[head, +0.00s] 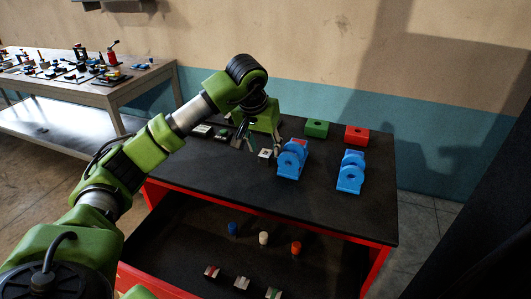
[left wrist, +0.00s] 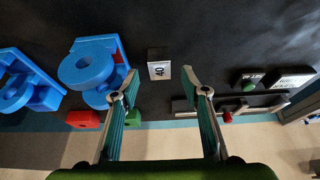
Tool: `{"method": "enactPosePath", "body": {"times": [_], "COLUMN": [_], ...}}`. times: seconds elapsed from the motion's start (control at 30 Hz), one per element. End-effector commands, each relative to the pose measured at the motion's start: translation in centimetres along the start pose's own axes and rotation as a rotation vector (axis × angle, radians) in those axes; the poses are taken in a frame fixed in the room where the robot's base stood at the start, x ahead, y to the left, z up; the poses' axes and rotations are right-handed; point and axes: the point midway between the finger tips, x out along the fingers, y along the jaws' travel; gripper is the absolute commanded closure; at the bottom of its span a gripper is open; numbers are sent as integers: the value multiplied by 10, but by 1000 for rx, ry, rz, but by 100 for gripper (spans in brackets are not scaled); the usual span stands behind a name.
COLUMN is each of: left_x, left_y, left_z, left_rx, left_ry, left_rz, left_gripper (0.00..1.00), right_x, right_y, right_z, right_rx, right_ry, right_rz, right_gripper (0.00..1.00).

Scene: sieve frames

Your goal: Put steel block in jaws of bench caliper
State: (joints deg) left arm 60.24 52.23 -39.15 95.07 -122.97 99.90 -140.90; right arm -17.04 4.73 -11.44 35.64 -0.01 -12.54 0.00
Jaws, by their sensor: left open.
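The steel block (left wrist: 159,68) is small, with a pale face marked 40. It stands on the black table top, and in the head view it is the small pale block (head: 265,154) left of the nearer blue stand. My left gripper (left wrist: 163,85) is open and empty, and the block shows beyond the gap between its fingertips. In the head view the left gripper (head: 247,143) is close to the block, partly behind my arm. What looks like the bench caliper (left wrist: 235,106) is a grey bar with jaws, right of the block in the left wrist view, partly behind a finger.
Two blue stands (head: 292,160) (head: 351,172) are right of the block. A green box (head: 316,129) and a red box (head: 357,135) stand behind them. A box with a green button (left wrist: 249,82) is near the caliper. The table's front right is clear.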

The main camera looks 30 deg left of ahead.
Motion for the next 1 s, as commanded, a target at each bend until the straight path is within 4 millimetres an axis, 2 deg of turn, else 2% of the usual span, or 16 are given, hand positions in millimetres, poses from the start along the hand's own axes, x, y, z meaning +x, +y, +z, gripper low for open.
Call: {"method": "enactPosePath", "body": {"times": [0.03,0.17,0.4,0.43,0.5,0.6,1.0], "left_x": [6,19,22,22,22,22,20], "left_y": [1,0,0,0,0,0,0], "left_z": [0,0,0,0,0,0,-2], "left_rx": [0,-1,0,0,0,0,-1], "left_ry": [-5,-2,1,1,1,1,3], "left_rz": [1,1,0,0,0,1,1], "left_gripper": [58,58,58,61,79,100,100], "right_x": [-7,-10,-9,-9,-9,-9,-7], "right_y": [0,0,-3,-3,-4,-5,-5], "right_z": [0,0,0,0,1,2,3], "right_rx": [0,0,1,1,1,1,1], "right_ry": [0,-1,-2,-2,-3,-4,-6], "right_rz": [0,-1,-3,-4,-5,-6,-6], "right_gripper": [74,74,74,74,74,74,74]}}
